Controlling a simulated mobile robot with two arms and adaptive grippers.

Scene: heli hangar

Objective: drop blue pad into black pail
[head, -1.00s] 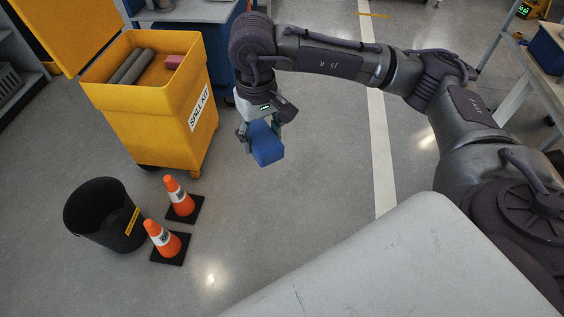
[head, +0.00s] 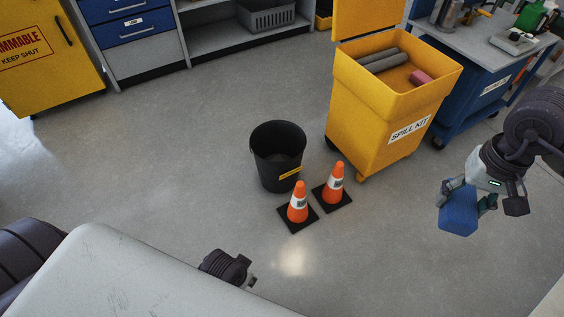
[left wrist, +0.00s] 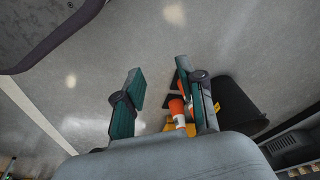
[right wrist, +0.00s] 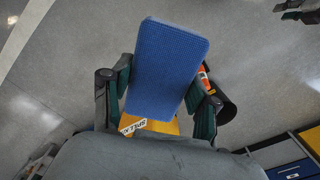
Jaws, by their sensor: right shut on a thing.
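The blue pad (head: 459,211) is held in my right gripper (head: 466,203) at the right side of the head view, above the floor. The right wrist view shows the pad (right wrist: 166,68) between the two fingers. The black pail (head: 278,157) stands upright on the floor near the middle of the head view, well to the left of the pad. Its opening faces up and looks empty. My left gripper (left wrist: 162,95) shows in the left wrist view with its fingers apart and nothing between them. The pail (left wrist: 236,108) shows to the right of those fingers.
Two orange cones (head: 298,203) (head: 336,183) on black bases stand beside the pail, on its right and front. The yellow spill kit bin (head: 374,120) with its lid up stands behind them. A blue cart (head: 462,110) is at back right. Floor left of the pail is clear.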

